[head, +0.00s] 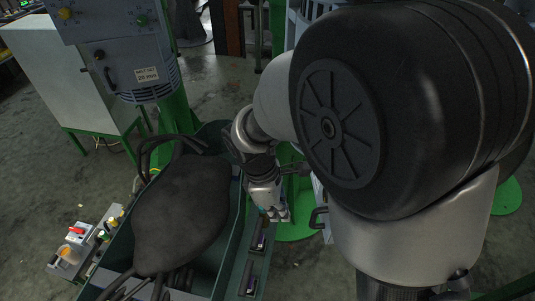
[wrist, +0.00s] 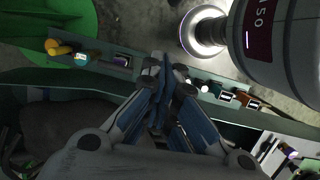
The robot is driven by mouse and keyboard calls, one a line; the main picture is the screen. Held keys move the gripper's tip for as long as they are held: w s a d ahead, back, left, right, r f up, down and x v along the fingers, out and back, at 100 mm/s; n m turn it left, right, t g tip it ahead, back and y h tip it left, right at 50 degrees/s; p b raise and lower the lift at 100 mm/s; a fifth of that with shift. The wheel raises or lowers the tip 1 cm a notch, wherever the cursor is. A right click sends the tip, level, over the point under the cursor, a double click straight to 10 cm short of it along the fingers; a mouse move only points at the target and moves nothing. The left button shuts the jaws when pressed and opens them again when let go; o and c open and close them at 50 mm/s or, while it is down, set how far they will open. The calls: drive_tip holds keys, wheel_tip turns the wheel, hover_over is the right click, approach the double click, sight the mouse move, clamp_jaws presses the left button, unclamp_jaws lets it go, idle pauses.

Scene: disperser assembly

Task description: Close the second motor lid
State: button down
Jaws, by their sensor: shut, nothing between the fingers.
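My gripper (head: 272,212) is shut and empty, low over the narrow ledge along the right side of the green trough in the head view. In the wrist view its blue-grey fingers (wrist: 163,80) are together over the ledge's middle, between small parts on both sides. A grey finned motor housing (head: 155,88) with a white label hangs under a control box at the upper left of the head view, far from my gripper. I cannot make out a second motor lid; my arm hides much of the right side.
A green trough (head: 228,262) holds a large dark lumpy bag (head: 185,215). Several small parts lie along the ledge, including a yellow one (wrist: 60,48). A large grey cylindrical body (wrist: 285,50) with a dark label is close at the wrist view's upper right. A green round base (wrist: 50,25) is beyond the ledge.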

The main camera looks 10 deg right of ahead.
drive_tip(key=d, duration=0.1)
drive_tip(key=d+f, duration=0.1)
drive_tip(key=s+d, duration=0.1)
drive_tip(key=d, duration=0.1)
drive_tip(key=shift+d+f, duration=0.1)
drive_tip(key=shift+f, duration=0.1)
drive_tip(key=shift+d, duration=0.1)
